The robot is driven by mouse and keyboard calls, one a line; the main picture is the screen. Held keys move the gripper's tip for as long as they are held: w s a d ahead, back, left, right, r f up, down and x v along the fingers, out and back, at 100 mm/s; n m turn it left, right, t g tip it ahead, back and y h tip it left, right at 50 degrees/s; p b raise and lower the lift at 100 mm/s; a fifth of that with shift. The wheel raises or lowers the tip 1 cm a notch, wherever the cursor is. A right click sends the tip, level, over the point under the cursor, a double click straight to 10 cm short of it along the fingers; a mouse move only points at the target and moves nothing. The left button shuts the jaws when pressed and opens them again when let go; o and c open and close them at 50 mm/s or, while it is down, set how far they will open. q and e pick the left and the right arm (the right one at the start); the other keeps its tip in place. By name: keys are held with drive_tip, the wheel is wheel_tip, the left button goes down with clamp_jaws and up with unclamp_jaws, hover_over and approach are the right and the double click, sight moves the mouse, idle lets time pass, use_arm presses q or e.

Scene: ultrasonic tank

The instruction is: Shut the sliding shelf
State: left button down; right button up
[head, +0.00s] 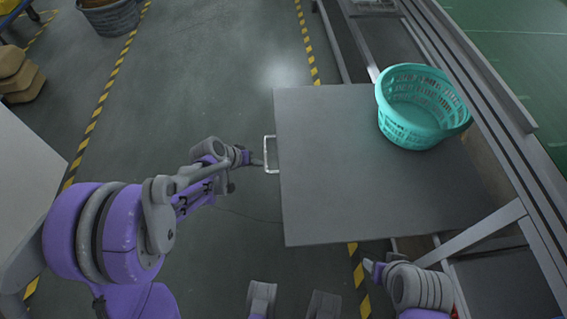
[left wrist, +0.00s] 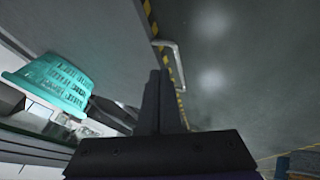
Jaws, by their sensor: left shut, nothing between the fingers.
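The sliding shelf (head: 335,190) is a flat grey panel pulled out from the rack, over the aisle floor. Its pale handle (head: 270,154) is a U-shaped bar on the left edge; the handle (left wrist: 175,62) also shows in the left wrist view. My left gripper (head: 257,161) is shut and empty, right at the handle's outer side; whether they touch I cannot tell. Its closed fingers (left wrist: 159,100) point toward the handle in the left wrist view. My right gripper (head: 371,268) is below the shelf's near edge in the head view, partly seen; its jaw state is unclear.
A turquoise basket (head: 412,128) stands on the shelf's far right part, by the rack frame (head: 480,110); it also shows in the left wrist view (left wrist: 52,86). A grey tub (head: 110,17) and tan stacked items (head: 17,76) are far left. The floor left of the shelf is clear.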

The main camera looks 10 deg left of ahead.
use_arm(q)
drive_tip(key=b+x, duration=0.2)
drive_tip(key=x, duration=0.8)
drive_tip(key=shift+f, duration=0.2)
use_arm(e)
wheel_tip(320, 180, down, 3)
drive_tip(key=shift+w+f, duration=0.1)
use_arm(q)
drive_tip(key=shift+w+d, duration=0.1)
drive_tip(key=shift+d, duration=0.05)
